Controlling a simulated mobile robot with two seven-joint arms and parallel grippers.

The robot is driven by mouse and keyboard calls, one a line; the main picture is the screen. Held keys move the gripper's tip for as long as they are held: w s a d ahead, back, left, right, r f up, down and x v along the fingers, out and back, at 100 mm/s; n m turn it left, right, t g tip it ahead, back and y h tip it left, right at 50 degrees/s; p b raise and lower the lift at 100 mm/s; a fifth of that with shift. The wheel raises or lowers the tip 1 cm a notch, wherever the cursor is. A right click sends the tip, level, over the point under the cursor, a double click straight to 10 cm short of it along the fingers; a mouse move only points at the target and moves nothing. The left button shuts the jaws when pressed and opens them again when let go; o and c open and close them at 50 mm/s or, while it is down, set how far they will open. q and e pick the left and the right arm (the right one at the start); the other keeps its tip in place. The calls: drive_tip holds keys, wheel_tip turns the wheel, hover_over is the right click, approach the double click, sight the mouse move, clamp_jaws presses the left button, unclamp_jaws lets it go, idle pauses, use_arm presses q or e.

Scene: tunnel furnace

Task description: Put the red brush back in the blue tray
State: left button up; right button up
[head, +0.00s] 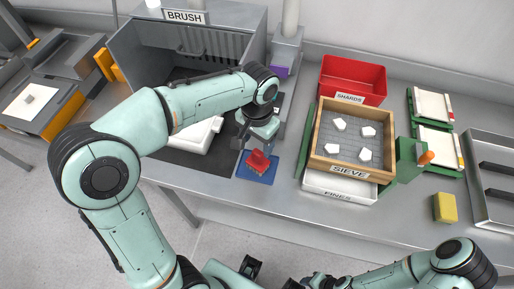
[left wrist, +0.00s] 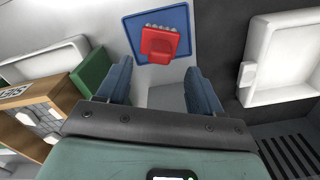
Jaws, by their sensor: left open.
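The red brush (head: 258,161) is at the blue tray (head: 262,179) on the bench and appears to rest on it. In the left wrist view the brush (left wrist: 160,43) lies over the blue tray (left wrist: 182,20), with its pale bristles showing at the far edge. My left gripper (head: 257,146) is just above the brush. In the left wrist view its fingers (left wrist: 160,75) are spread and empty, with the brush beyond the tips and apart from them. My right gripper (head: 318,281) is low at the bottom edge, too small and hidden to tell its state.
The wooden sieve (head: 382,177) with white pieces stands right of the tray, over the white fines box (head: 340,187). A red shards bin (head: 352,80) is behind it. A white dish (head: 196,136) and the grey brush booth (head: 140,50) are left. A yellow sponge (head: 445,208) lies right.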

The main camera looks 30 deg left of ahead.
use_arm(q)
wheel_tip(320, 180, up, 5)
drive_tip(key=shift+r+p, duration=0.1)
drive_tip(key=shift+p, duration=0.25)
idle(0.4)
